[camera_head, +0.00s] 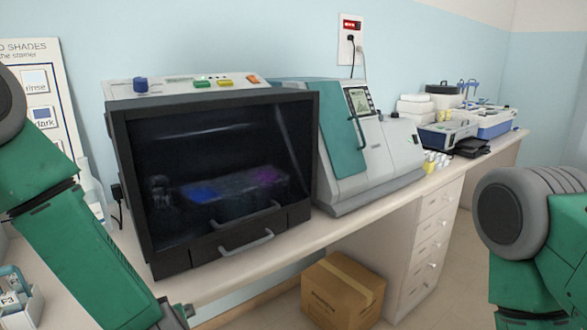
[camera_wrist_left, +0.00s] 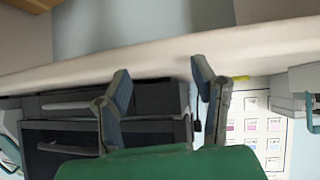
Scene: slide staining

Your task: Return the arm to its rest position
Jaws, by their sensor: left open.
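My left arm (camera_head: 85,255) is green and reaches from the left edge of the head view down to the bottom edge, in front of the stainer. Only a dark grey bit of its end shows there. In the left wrist view my left gripper (camera_wrist_left: 160,72) has its two fingers spread apart with nothing between them. The bench edge (camera_wrist_left: 150,58) lies behind the fingers, and the stainer's dark front shows below it. My right arm (camera_head: 535,225) is at the right edge of the head view, with its grey joint and green links. Its gripper is out of view.
The stainer (camera_head: 130,215) with a dark window and handles stands on the bench (camera_head: 325,232). A grey and teal machine (camera_head: 370,150) is beside it. A cardboard box (camera_head: 343,290) is on the floor. A shade poster (camera_head: 45,95) stands at the left, a rack (camera_head: 18,300) at lower left.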

